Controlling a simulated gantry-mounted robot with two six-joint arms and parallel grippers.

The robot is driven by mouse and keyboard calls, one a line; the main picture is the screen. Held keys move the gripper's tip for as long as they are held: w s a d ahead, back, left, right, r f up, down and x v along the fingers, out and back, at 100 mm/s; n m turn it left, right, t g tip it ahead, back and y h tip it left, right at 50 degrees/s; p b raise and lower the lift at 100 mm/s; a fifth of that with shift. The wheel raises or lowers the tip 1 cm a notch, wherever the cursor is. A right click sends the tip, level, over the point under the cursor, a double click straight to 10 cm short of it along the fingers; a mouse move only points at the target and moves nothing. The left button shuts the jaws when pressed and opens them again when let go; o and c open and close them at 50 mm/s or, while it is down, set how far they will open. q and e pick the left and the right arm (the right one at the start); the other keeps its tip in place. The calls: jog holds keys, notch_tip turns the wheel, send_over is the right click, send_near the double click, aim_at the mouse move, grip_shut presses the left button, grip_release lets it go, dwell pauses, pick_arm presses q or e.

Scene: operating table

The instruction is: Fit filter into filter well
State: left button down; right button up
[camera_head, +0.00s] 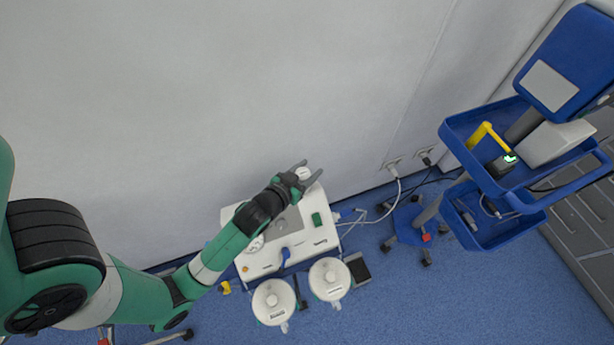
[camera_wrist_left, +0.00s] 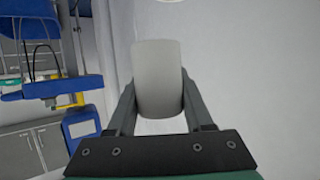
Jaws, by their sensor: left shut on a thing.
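My left gripper (camera_head: 305,173) is shut on a white, rounded filter (camera_head: 303,173). In the left wrist view the filter (camera_wrist_left: 158,75) sits between the two grey fingers (camera_wrist_left: 158,100), and its pale side faces the camera. The gripper and filter are above the back edge of the white suction machine (camera_head: 310,243), near the wall. My left forearm and wrist cover part of the machine's top. I cannot make out the filter well; it may be hidden or too small to tell. My right gripper is not in view.
Two white-lidded canisters (camera_head: 272,301) (camera_head: 329,279) stand at the machine's front. A blue cart (camera_head: 490,150) stands to the right, with cables running along the wall (camera_head: 230,90). Blue floor is free at lower right.

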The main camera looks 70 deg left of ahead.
aim_at(307, 169)
pick_arm(q)
jog(key=a+f, duration=0.1)
jog(key=f, duration=0.1)
jog(key=w+a+f+b, duration=0.1)
jog(key=a+f, duration=0.1)
jog(key=shift+a+f, duration=0.1)
jog(key=shift+f, duration=0.2)
jog(key=f, duration=0.1)
jog(key=f+b, duration=0.2)
jog(key=shift+a+f, duration=0.25)
jog(key=shift+f, duration=0.15)
jog(key=shift+c, duration=1.8)
grip_release()
jog(key=shift+d, duration=0.1)
jog(key=shift+o, duration=0.4)
jog(key=shift+r, duration=0.1)
